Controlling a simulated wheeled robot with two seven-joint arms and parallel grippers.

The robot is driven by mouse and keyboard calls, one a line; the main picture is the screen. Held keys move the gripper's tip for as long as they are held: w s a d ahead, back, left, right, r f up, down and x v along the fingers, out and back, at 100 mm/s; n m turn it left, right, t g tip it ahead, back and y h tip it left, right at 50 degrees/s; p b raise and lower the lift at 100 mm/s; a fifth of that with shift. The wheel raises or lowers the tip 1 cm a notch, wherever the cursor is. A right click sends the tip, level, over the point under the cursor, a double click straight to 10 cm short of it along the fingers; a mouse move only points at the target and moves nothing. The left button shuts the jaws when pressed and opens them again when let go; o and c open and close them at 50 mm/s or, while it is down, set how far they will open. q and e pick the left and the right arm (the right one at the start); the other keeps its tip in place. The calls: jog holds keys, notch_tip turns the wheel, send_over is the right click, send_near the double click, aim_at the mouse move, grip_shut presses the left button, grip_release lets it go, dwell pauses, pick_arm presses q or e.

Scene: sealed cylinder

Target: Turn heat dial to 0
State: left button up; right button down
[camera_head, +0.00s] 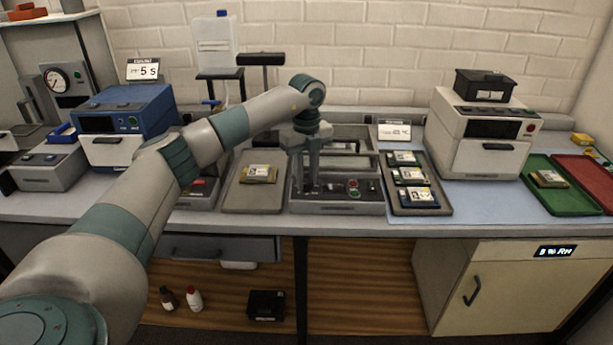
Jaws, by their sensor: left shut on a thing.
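My left gripper (309,186) points down at the left part of the control panel of a low grey machine (335,208) in the middle of the bench. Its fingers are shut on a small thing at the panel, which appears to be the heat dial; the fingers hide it. The dial's marks and setting cannot be read. A red and a green button (353,187) show on the panel to the right of the fingers. My right gripper is not in view.
A tray (232,195) with one packaged part lies left of the machine. A dark tray (437,209) with 3 parts lies right of it. A blue device (125,122) and a white device (482,140) stand farther out. Green (560,202) and red trays lie far right.

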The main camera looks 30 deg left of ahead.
pick_arm(q)
jog(key=shift+w+r+n, duration=0.1)
jog(key=shift+n, duration=0.2)
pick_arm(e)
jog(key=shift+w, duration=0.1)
pick_arm(q)
grip_shut()
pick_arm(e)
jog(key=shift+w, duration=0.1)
pick_arm(q)
grip_release()
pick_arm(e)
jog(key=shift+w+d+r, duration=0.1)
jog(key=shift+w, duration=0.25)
